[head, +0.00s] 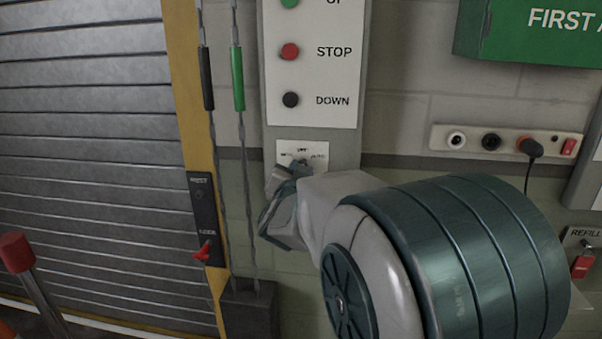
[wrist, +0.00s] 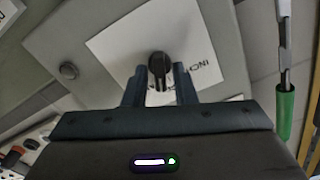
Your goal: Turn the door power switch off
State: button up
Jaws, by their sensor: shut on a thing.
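The door power switch looks like a small dark rotary knob (wrist: 160,63) on a white label plate under the UP, STOP and DOWN buttons. The way the knob points is not clear.
A roller shutter (head: 85,130) fills the left side. Cables hang beside its yellow frame. A red lever (head: 203,251) sits on a black plate by the frame. A socket strip (head: 505,141) with a plugged cable and a green first aid box (head: 535,35) are at right.

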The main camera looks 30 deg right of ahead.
jog(key=shift+n+p, duration=0.3)
jog(key=shift+n, duration=1.9)
jog(key=o, duration=0.7)
jog(key=shift+a, duration=0.15)
jog(key=b+v, duration=0.1)
jog(key=v, duration=1.2)
jog(key=shift+s+a, duration=0.2)
jog(key=shift+s, duration=0.1)
